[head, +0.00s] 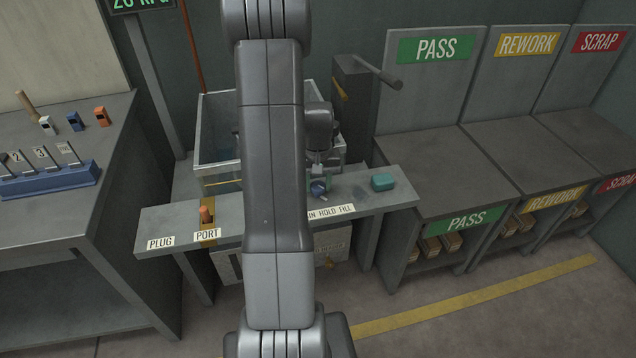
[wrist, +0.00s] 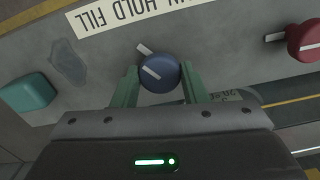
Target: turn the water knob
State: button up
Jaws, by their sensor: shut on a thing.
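The blue water knob (wrist: 160,74) sits on the grey bench top, behind the partly hidden label ending in HOLD FILL (wrist: 128,14). In the wrist view a white line on its face slants from upper left to lower right. Another short white mark shows at its upper edge. My gripper (wrist: 160,84) is shut on the knob, with one green finger on each side. In the head view the knob (head: 318,188) shows just right of my arm, under my gripper (head: 319,178). My arm hides the start of the label there.
A red knob (wrist: 306,42) with a white pointer is at the right in the wrist view. A teal block (head: 383,182) lies right of the blue knob in the head view.

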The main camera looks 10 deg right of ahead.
aim_at(318, 185)
dwell(0.3)
jog(key=o, duration=0.9)
jog(key=shift+o, duration=0.2)
jog(key=shift+r, duration=0.15)
notch_tip(318, 185, up, 14)
jog(key=p, duration=0.1)
jog(key=shift+f, duration=0.2)
jog(key=shift+f, duration=0.15)
notch_tip(318, 185, down, 14)
jog(key=shift+r+b, duration=0.1)
jog(key=shift+b, duration=0.4)
jog(key=shift+r, duration=0.1)
